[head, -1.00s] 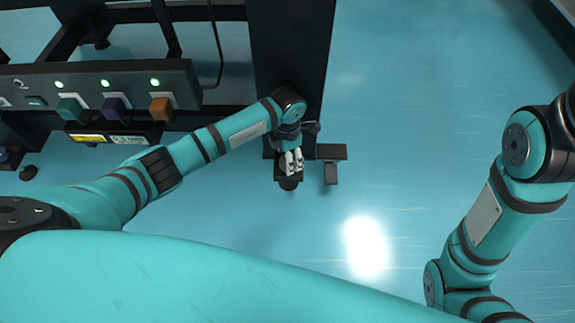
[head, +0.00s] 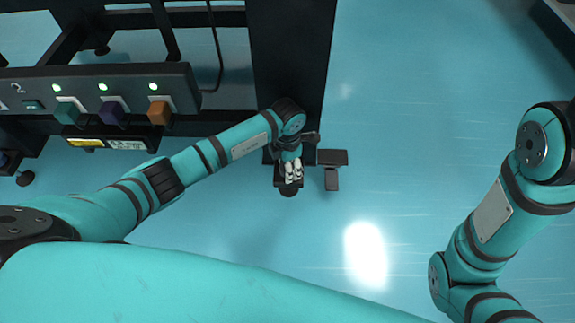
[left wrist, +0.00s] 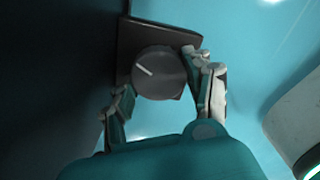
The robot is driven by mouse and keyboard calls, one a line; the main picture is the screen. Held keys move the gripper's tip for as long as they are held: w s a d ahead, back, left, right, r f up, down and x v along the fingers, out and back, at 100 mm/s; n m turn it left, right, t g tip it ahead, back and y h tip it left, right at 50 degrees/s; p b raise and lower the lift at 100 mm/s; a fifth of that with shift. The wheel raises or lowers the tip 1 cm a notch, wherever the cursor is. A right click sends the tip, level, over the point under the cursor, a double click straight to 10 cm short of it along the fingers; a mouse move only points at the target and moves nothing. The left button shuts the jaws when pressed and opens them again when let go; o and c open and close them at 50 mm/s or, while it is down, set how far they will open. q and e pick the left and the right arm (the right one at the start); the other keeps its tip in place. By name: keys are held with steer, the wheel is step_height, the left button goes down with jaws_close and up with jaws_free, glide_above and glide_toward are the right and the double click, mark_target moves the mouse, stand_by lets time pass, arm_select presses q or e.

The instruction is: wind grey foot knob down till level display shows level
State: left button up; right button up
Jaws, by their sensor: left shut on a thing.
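The grey foot knob (left wrist: 160,72) is a dark round disc with a pale pointer line, set against a dark square block, in the left wrist view. The pointer slants to the upper left. My left gripper (left wrist: 158,74) is shut on the knob, with one finger on each side. In the head view my left gripper (head: 293,171) is at the lower end of the black upright, and its fingers hide most of the knob. My right arm enters at the right, but its gripper is out of the picture. I cannot make out any level reading.
A black control panel (head: 180,78) with green lights and teal, purple and orange knobs is at upper left. A small black T-shaped bracket (head: 332,158) stands just right of the left gripper. The teal floor (head: 420,110) right of the upright is clear.

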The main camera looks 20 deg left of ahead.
arm_select(q)
steer(key=m+p, duration=0.1)
steer(key=m, duration=0.3)
steer(key=shift+w+a, duration=0.1)
steer(key=shift+w, duration=0.05)
steer(key=m, duration=0.4)
steer(key=shift+m, duration=0.5)
stand_by(0.4)
steer(key=o, duration=0.9)
steer(key=shift+r, duration=0.1)
step_height(320, 180, up, 12)
steer(key=shift+f, duration=0.1)
